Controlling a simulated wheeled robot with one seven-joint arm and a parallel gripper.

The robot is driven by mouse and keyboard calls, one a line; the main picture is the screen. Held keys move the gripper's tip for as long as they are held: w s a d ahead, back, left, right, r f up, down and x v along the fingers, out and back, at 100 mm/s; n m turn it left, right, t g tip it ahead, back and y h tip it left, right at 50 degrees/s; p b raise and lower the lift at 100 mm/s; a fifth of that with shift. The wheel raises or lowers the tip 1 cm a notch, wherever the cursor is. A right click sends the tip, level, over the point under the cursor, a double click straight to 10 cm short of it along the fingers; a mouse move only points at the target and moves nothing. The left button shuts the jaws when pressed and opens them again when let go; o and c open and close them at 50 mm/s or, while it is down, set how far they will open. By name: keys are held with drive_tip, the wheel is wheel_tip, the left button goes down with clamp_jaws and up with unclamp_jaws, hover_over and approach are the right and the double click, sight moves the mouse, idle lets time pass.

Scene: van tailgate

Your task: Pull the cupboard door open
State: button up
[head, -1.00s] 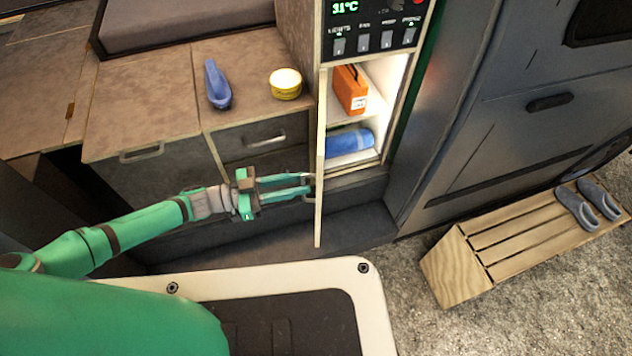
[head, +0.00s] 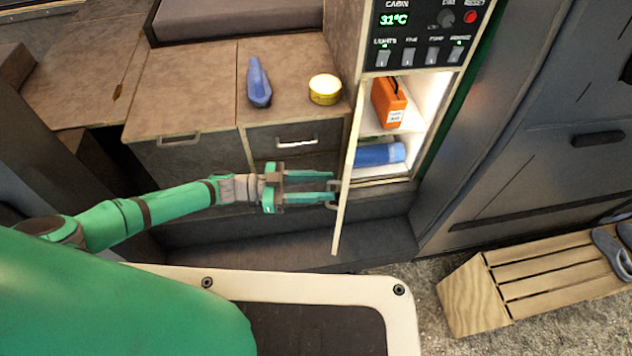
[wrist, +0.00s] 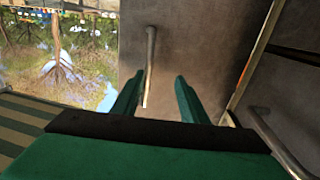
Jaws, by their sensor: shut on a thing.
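The cupboard door (head: 347,180) stands open, seen nearly edge-on in the head view, swung out to the left of the lit cupboard opening. Its handle (head: 331,205) is on the left-facing side, and a bar handle also shows in the wrist view (wrist: 150,60). My gripper (head: 333,191) reaches from the left and is shut on the door handle. The exact contact is too small to see. Inside the cupboard are an orange case (head: 389,103) and a blue roll (head: 380,154).
A control panel (head: 425,35) sits above the cupboard. A blue object (head: 258,82) and a yellow tin (head: 325,90) stand on the counter (head: 190,85); a drawer handle (head: 297,142) is below. A slatted wooden step (head: 540,285) with grey shoes stands outside at right.

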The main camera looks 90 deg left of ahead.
drive_tip(key=shift+s+a, duration=0.25)
drive_tip(key=shift+s, duration=0.1)
drive_tip(key=s, duration=0.7)
drive_tip(key=shift+s+d, duration=0.15)
drive_tip(key=shift+d, duration=0.3)
